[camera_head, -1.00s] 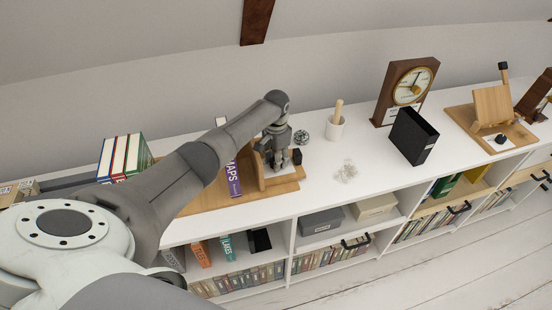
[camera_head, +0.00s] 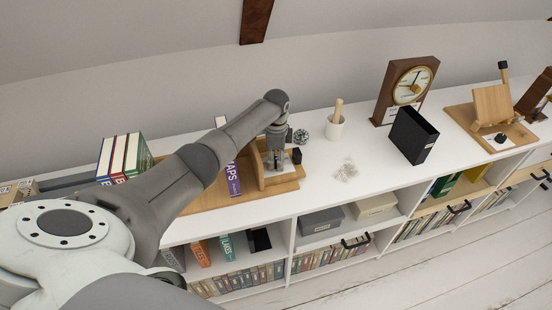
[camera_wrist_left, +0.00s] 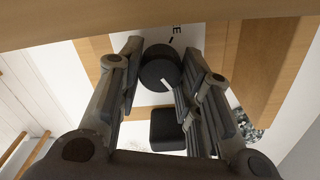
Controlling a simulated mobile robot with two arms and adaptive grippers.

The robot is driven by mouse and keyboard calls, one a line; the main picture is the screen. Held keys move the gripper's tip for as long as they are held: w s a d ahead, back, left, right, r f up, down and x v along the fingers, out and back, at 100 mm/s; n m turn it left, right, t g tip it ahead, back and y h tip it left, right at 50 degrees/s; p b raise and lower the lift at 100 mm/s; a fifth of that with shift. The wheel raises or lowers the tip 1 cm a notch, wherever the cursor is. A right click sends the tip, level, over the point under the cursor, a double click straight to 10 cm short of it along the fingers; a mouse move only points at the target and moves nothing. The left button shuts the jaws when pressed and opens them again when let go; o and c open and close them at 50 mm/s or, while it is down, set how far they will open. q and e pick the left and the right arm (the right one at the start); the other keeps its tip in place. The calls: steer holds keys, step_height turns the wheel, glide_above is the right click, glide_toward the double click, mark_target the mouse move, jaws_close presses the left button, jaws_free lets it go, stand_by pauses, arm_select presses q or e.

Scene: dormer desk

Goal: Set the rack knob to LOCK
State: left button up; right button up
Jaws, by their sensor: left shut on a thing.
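The wooden rack (camera_head: 288,183) stands on the white shelf top, with a purple MAPS book (camera_head: 233,179) leaning in it. My left gripper (camera_head: 275,163) is low over the rack's right end, pointing down. In the left wrist view its fingers (camera_wrist_left: 163,64) are shut around the round black knob (camera_wrist_left: 158,68), one on each side. A white pointer line shows on the knob's near right edge. A letter E and a tick show on the pale plate (camera_wrist_left: 182,32) beyond it; the other lettering is hidden. My right gripper is not in view.
A black block (camera_head: 297,156) sits beside the gripper. A metal wire ball (camera_head: 301,136), a white mortar (camera_head: 335,128), clips (camera_head: 346,172), a black file holder (camera_head: 413,137) and a clock (camera_head: 407,88) stand to the right. The shelf's front middle is clear.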

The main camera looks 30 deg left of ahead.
mark_target(276, 159)
arm_select(q)
steer(key=shift+r, duration=0.1)
stand_by(0.4)
steer(key=o, duration=1)
steer(key=shift+o, duration=0.2)
step_height(276, 159, up, 12)
